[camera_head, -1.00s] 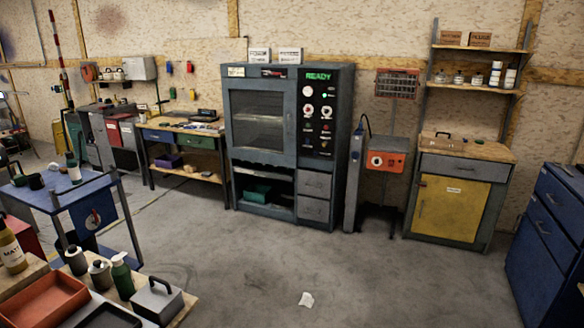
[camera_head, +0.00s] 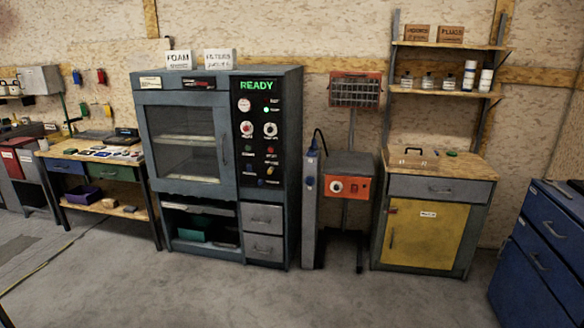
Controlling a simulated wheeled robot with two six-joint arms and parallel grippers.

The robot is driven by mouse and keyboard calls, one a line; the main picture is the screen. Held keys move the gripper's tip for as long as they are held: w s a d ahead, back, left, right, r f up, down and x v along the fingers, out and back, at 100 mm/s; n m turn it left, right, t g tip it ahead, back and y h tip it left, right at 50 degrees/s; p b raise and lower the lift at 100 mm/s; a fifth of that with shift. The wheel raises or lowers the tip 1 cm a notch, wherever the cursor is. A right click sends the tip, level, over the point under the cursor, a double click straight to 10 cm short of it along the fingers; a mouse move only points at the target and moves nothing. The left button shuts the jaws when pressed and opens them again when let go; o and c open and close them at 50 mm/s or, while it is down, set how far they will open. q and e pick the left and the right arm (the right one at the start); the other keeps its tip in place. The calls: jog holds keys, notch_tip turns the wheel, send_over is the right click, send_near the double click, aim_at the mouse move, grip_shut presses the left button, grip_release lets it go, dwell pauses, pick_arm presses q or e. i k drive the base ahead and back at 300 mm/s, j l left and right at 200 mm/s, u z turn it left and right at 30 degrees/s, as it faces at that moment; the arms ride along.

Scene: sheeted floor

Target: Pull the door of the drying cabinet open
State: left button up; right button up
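The drying cabinet (camera_head: 219,82) is a tall grey-blue unit against the wall, left of the picture's middle. Its door (camera_head: 187,104) has a dark window with shelves behind it and looks shut. A vertical handle (camera_head: 221,153) runs along the door's right side. Right of the door is a black control panel (camera_head: 258,130) with knobs, lights and a green READY display. Neither of my grippers is in view.
A workbench (camera_head: 95,153) with small items stands left of the cabinet. A grey post (camera_head: 310,210), an orange-fronted box (camera_head: 350,187) on a stand and a yellow-doored cupboard (camera_head: 427,235) stand to its right. Blue drawers (camera_head: 545,250) are at far right. Floor (camera_head: 300,300) before the cabinet looks clear.

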aim_at(228, 190)
jog(key=i+j+u, duration=0.1)
jog(key=i+u, duration=0.3)
jog(key=i, duration=0.5)
jog(key=i+l+u, duration=0.2)
jog(key=i+u, duration=0.25)
jog(key=i, duration=0.4)
